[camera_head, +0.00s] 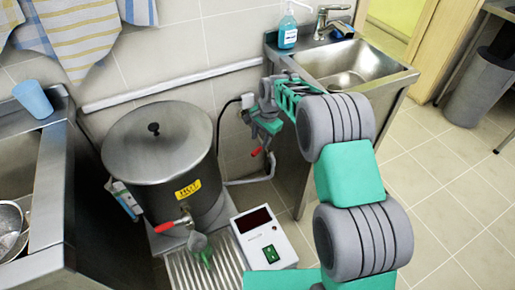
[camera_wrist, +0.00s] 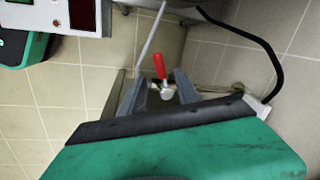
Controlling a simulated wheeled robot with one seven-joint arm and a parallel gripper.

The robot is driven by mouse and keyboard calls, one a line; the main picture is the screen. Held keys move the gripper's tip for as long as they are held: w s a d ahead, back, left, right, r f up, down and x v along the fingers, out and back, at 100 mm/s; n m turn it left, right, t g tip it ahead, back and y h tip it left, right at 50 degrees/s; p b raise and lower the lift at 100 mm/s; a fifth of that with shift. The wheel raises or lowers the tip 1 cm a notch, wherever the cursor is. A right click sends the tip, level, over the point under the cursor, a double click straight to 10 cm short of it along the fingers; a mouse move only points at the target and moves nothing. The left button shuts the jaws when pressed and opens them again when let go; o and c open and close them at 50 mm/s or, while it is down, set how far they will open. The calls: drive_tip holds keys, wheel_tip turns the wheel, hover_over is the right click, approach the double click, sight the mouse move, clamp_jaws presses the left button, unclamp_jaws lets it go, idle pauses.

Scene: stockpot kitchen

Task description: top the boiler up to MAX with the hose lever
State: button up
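The boiler (camera_head: 160,150) is a lidded steel pot with a yellow label, standing between two steel counters. A white and blue gauge strip (camera_head: 124,198) is on its left side; its level is too small to read. The red hose lever (camera_head: 257,151) is near the wall, right of the boiler. In the wrist view the lever (camera_wrist: 159,65) stands upright on a metal valve (camera_wrist: 167,93). My gripper (camera_wrist: 159,88) is open, one finger on each side of the valve, with gaps visible. In the head view my gripper (camera_head: 264,131) is just above the lever.
A red-handled tap (camera_head: 172,224) on the boiler's front has a green item (camera_head: 203,250) below it, over a ribbed tray. A white box (camera_head: 264,240) with dark display and green switch stands beside it. The sink (camera_head: 350,65) is at right. A black cable (camera_wrist: 262,45) curves near my gripper.

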sight(257, 150)
drive_tip(key=f, duration=0.4)
drive_tip(key=w+a+f, duration=0.1)
drive_tip(key=f, duration=0.1)
drive_tip(key=shift+f+b, duration=0.3)
drive_tip(key=shift+b, duration=0.05)
clamp_jaws()
idle(0.9)
